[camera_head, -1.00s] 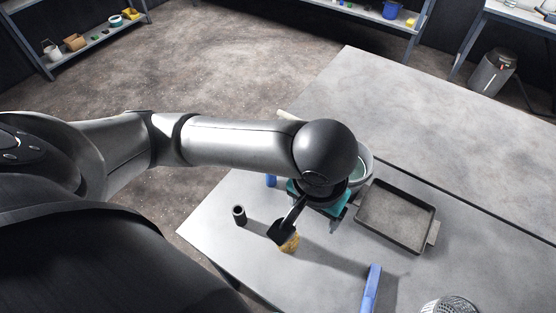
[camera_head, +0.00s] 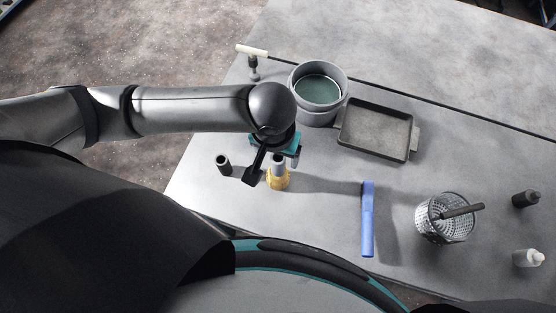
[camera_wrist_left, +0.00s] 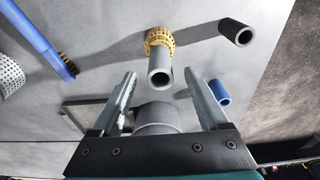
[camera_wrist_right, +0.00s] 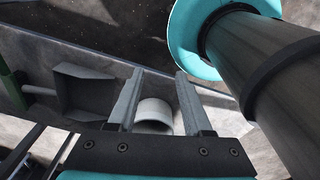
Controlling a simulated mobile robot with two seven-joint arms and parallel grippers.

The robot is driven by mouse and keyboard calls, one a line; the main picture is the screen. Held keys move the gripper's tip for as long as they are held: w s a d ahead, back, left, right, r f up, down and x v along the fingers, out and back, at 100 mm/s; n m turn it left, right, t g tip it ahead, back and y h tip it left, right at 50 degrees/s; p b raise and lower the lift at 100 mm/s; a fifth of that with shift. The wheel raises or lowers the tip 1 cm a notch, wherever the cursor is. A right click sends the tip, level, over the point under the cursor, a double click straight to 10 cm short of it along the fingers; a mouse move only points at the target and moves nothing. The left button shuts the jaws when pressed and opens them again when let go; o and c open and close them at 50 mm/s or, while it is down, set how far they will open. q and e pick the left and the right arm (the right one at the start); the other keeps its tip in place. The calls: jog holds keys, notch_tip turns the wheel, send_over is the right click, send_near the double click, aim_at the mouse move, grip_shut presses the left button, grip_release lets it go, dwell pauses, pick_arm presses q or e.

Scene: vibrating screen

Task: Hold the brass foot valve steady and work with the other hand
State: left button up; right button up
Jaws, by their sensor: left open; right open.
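The brass foot valve (camera_head: 278,183) stands on the grey table, a ribbed yellow ring with a grey tube rising from it. It also shows in the left wrist view (camera_wrist_left: 160,40), tube end towards the camera. My left gripper (camera_head: 284,158) is over the valve, partly hidden by its own arm. In the left wrist view its open fingers (camera_wrist_left: 160,75) lie either side of the tube's end, with gaps visible; nothing is gripped. My right gripper (camera_wrist_right: 160,73) shows only in its own wrist view, open and empty, away from the valve.
A short dark tube (camera_head: 222,164) stands left of the valve. A sieve (camera_head: 335,107) and shallow tray (camera_head: 408,145) are behind. A blue brush (camera_head: 367,218), wire basket (camera_head: 425,218) and two bottles (camera_head: 525,198) are to the right. A blue cylinder (camera_wrist_left: 220,92) is near the left gripper.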

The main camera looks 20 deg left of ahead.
aim_at(277, 183)
pick_arm(q)
jog(key=f, duration=0.4)
jog(key=shift+w, duration=0.25)
jog(key=shift+f+b, duration=0.3)
jog(key=shift+f, duration=0.1)
pick_arm(e)
jog(key=shift+s+a+f, duration=0.1)
jog(key=shift+a+f, duration=0.35)
jog(key=shift+a, duration=0.2)
